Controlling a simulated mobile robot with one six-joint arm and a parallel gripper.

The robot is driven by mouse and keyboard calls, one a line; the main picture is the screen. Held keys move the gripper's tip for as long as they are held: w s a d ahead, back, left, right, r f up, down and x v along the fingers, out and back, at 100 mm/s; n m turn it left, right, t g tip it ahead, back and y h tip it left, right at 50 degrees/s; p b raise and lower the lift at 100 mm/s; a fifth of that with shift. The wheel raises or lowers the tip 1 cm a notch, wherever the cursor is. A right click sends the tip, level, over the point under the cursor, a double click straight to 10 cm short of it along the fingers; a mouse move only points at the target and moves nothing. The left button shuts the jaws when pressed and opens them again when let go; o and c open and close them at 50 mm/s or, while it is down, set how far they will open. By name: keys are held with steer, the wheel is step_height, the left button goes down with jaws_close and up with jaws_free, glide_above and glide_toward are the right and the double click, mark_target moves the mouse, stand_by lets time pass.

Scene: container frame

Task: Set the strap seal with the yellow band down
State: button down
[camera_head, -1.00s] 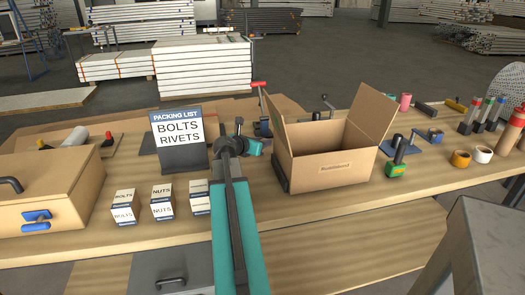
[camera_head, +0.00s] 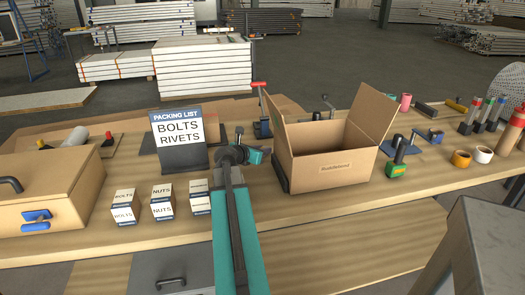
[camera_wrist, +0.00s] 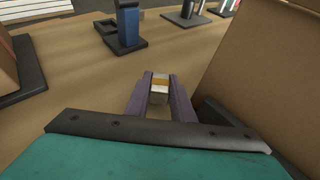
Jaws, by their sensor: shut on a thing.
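My gripper (camera_wrist: 160,84) is shut on the strap seal (camera_wrist: 159,86), a small pale metal piece with a yellow-orange band, held between two purple-grey fingers in the wrist view. The wooden bench top shows beneath and beyond it; I cannot tell how far the seal is above the bench. In the head view my gripper (camera_head: 256,156) is over the bench between the packing list sign (camera_head: 178,138) and the open cardboard box (camera_head: 330,172). The seal is too small or hidden to make out there.
The box wall (camera_wrist: 265,75) rises close on the right in the wrist view. A blue upright tool (camera_wrist: 127,25) stands ahead. Bolts and nuts boxes (camera_head: 162,202) stand left of my arm. A green-based tool (camera_head: 398,160) and tape rolls (camera_head: 461,159) are right of the box.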

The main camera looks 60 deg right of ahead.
steer(key=shift+f, duration=0.1)
steer(key=c, duration=1.5)
jaws_free()
steer(key=shift+c, duration=0.2)
steer(key=shift+r, duration=0.2)
steer(key=v, duration=0.9)
steer(key=shift+a, duration=0.25)
steer(key=shift+a+b, duration=0.2)
steer(key=shift+b, duration=0.75)
steer(key=shift+b+v, duration=1.1)
steer(key=shift+b, duration=0.25)
steer(key=shift+d+r, duration=0.1)
steer(key=shift+r, duration=0.1)
